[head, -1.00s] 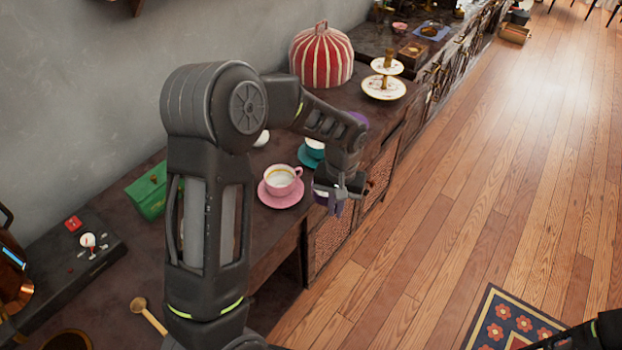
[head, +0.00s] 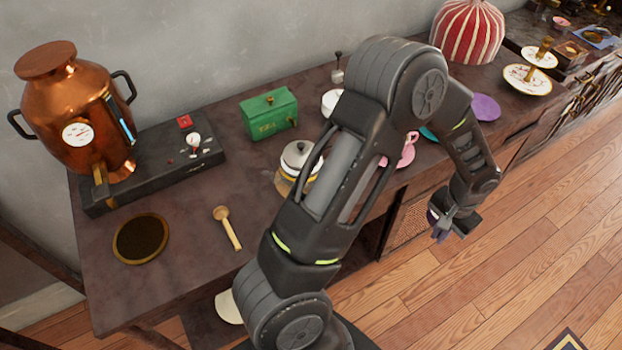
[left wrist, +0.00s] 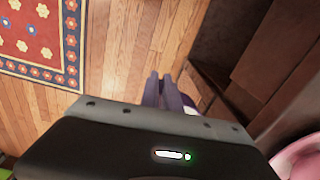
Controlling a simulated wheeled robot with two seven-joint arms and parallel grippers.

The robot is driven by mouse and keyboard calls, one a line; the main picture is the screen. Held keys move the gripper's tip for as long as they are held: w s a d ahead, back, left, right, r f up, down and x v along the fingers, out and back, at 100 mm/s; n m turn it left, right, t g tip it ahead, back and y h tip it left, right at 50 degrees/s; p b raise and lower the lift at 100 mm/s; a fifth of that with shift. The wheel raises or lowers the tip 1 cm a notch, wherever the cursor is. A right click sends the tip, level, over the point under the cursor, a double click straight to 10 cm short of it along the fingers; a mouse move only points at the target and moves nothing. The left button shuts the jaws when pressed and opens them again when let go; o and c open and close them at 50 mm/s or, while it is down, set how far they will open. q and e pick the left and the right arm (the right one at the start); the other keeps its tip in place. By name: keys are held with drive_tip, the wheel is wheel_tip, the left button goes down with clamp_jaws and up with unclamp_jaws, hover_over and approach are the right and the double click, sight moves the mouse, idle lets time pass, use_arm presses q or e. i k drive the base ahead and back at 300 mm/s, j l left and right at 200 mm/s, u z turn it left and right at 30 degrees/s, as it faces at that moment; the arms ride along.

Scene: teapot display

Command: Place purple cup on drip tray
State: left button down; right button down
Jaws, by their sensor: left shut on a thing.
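My left gripper (head: 440,228) is shut on the purple cup (head: 432,213), in front of the counter's edge and over the floor side. Only a small white and purple part of the cup shows, as the gripper hides most of it. In the left wrist view, the left gripper's fingers (left wrist: 166,92) are close together, with a sliver of the cup (left wrist: 190,110) beside them. The drip tray (head: 141,238), a dark round disc with a brass rim, lies empty on the counter at the left, far from the gripper. My right gripper is out of view.
A copper urn (head: 75,110) and a black scale-like box (head: 160,165) stand behind the tray. A wooden spoon (head: 228,228) lies right of it. A green box (head: 268,114), a lidded pot (head: 298,156), a pink saucer (head: 407,152) and a purple saucer (head: 485,107) also stand on the counter.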

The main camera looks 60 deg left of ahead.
sight(135, 240)
drive_tip(key=k+z, duration=0.15)
drive_tip(key=k, duration=0.65)
drive_tip(key=k+z, duration=0.15)
drive_tip(key=k, duration=0.7)
drive_tip(key=k+l+z, duration=0.15)
drive_tip(key=k, duration=0.65)
drive_tip(key=l, duration=0.1)
